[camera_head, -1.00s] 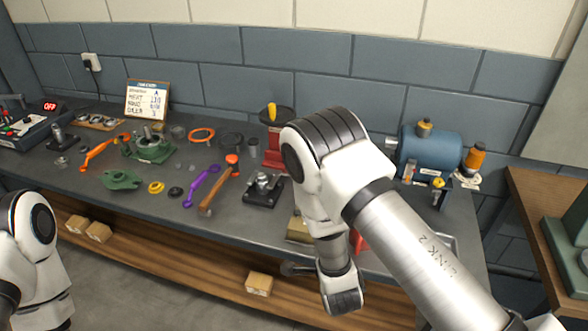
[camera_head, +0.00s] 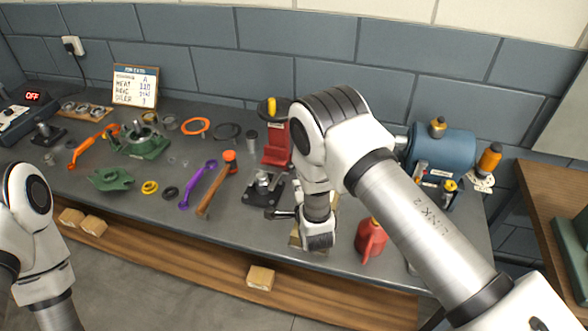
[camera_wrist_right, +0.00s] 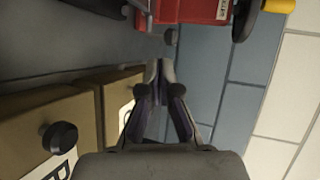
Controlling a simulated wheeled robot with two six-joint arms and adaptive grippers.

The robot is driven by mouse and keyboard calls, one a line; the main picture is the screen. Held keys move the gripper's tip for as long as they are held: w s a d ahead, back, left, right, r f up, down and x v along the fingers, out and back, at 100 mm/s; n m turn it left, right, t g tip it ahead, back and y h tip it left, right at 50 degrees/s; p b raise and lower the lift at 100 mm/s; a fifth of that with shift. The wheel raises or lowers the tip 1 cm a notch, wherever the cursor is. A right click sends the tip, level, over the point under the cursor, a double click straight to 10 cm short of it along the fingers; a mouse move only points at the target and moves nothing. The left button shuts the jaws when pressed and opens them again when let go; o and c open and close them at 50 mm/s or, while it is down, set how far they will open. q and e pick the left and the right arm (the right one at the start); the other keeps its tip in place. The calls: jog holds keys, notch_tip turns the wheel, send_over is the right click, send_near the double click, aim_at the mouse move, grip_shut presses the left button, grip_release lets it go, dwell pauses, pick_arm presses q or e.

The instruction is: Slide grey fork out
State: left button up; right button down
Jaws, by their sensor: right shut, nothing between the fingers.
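I cannot pick out a grey fork with certainty in either view. A green casing half (camera_head: 143,147) with metal parts in it stands at the left of the bench in the head view. A second green casing piece (camera_head: 110,179) lies in front of it. A black fixture (camera_head: 262,192) with a metal part stands mid-bench. My right gripper (camera_head: 271,213) is close to the front of this fixture in the head view. In the right wrist view its fingertips (camera_wrist_right: 154,68) are together, with nothing between them. My left gripper is out of the picture.
A red press (camera_head: 276,143) stands behind the fixture, and a red can (camera_head: 370,240) is right of my wrist. A hammer (camera_head: 216,184) and a purple wrench (camera_head: 197,186) lie to the left. A blue motor (camera_head: 443,154) is at the right. Tan boxes (camera_wrist_right: 45,118) show in the wrist view.

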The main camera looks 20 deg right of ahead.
jog(key=w+p, duration=0.2)
jog(key=w, duration=0.4)
jog(key=shift+d+f, duration=0.35)
jog(key=shift+w+f, duration=0.1)
jog(key=shift+w, duration=0.1)
jog(key=w+d+b, duration=0.1)
jog(key=b, duration=0.1)
jog(key=w+d+b, duration=0.1)
jog(key=w+b, duration=0.1)
jog(key=w+d+b, duration=0.1)
jog(key=w+b, duration=0.1)
jog(key=shift+w+d+f, duration=0.15)
jog(key=shift+d+f, duration=0.1)
jog(key=shift+d, duration=0.1)
jog(key=shift+r, duration=0.35)
